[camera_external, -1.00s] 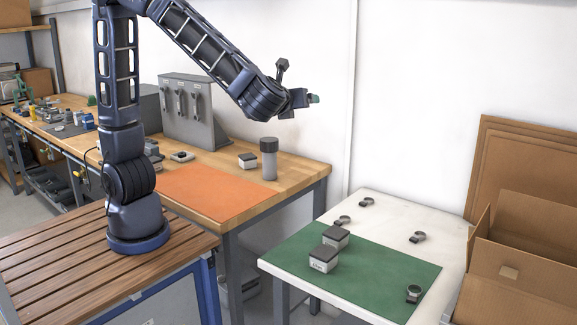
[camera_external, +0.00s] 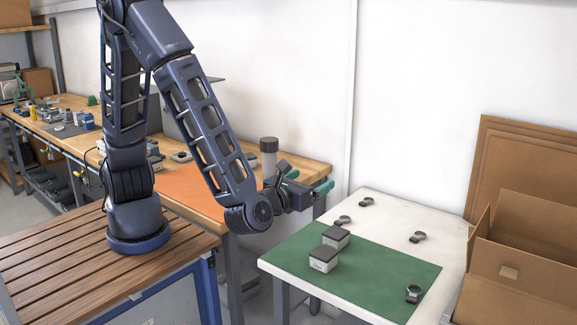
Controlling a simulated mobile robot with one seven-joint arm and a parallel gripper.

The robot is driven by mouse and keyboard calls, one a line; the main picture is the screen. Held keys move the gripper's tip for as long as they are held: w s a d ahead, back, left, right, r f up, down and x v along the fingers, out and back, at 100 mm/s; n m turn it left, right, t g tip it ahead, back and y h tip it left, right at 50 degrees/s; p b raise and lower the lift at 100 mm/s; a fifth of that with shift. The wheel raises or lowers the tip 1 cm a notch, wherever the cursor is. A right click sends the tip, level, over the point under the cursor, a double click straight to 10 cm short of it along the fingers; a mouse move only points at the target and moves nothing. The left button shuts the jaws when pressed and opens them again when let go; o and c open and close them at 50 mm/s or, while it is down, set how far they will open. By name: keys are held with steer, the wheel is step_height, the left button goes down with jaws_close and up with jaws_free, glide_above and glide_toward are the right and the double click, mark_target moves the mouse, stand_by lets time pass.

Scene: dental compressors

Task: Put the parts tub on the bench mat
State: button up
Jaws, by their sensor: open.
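Two small light tubs with dark lids, a rear one (camera_external: 336,236) and a front one (camera_external: 323,259), sit close together on a green mat (camera_external: 385,270) on the white table. A similar small tub (camera_external: 252,160) stands on the wooden bench, partly hidden by my arm. I cannot tell which is the parts tub. An orange mat (camera_external: 187,186) lies on the wooden bench, partly covered by my arm. My gripper (camera_external: 309,181) is open and empty, its green fingertips pointing right, in the air near the gap between bench and white table.
A grey cylinder with a dark cap (camera_external: 269,152) stands on the bench behind my gripper. Several watch-like items, one at the mat's corner (camera_external: 413,293), lie on the white table (camera_external: 390,218). Cardboard boxes (camera_external: 525,245) stand at the right.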

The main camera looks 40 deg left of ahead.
glide_toward(328, 248)
steer(key=shift+s+r, duration=0.45)
steer(key=shift+s, duration=0.05)
steer(key=shift+w+f, duration=0.15)
steer(key=shift+f, duration=0.25)
steer(key=w, duration=1)
steer(key=shift+w+f, duration=0.2)
steer(key=shift+w, duration=0.1)
steer(key=shift+c, duration=0.4)
steer(key=c, duration=1.2)
steer(key=shift+o, duration=0.2)
steer(key=shift+r, duration=0.15)
step_height(328, 248, up, 20)
